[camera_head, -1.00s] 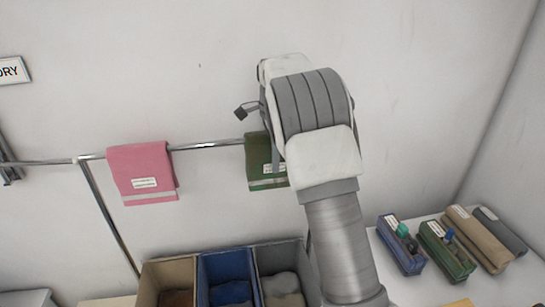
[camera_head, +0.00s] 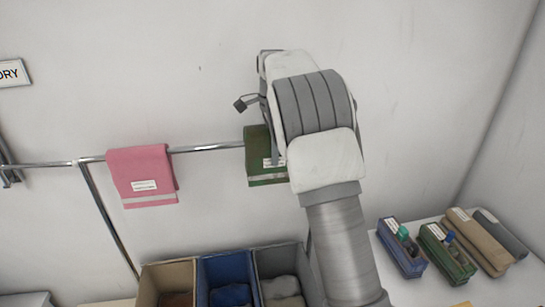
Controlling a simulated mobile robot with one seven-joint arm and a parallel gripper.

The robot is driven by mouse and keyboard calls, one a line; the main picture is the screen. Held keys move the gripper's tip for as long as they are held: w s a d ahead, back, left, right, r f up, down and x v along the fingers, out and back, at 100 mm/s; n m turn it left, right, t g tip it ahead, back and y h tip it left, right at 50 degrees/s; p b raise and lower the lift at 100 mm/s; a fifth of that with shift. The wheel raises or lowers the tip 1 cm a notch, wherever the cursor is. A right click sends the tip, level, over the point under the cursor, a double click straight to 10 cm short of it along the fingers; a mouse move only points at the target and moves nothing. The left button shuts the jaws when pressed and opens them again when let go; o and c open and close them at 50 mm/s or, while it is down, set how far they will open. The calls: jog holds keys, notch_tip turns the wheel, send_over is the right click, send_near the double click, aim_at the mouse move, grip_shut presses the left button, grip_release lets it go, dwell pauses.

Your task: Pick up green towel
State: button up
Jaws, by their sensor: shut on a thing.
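The green towel (camera_head: 256,157) hangs at the right part of the metal rail, with a white label and a pale stripe near its lower edge. My arm covers its right side. My gripper (camera_head: 273,140) is at the towel's upper right, mostly hidden behind my wrist. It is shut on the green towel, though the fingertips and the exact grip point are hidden.
A pink towel (camera_head: 142,175) hangs on the rail (camera_head: 205,148) to the left. Below stand tan, blue (camera_head: 228,268) and grey bins holding folded cloth. A white table (camera_head: 415,285) at right holds several pouches or cases. The wall above the rail is clear.

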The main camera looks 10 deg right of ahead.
notch_tip(320, 180, up, 16)
jog(key=p, duration=0.3)
jog(key=shift+f, duration=0.25)
dwell(1.2)
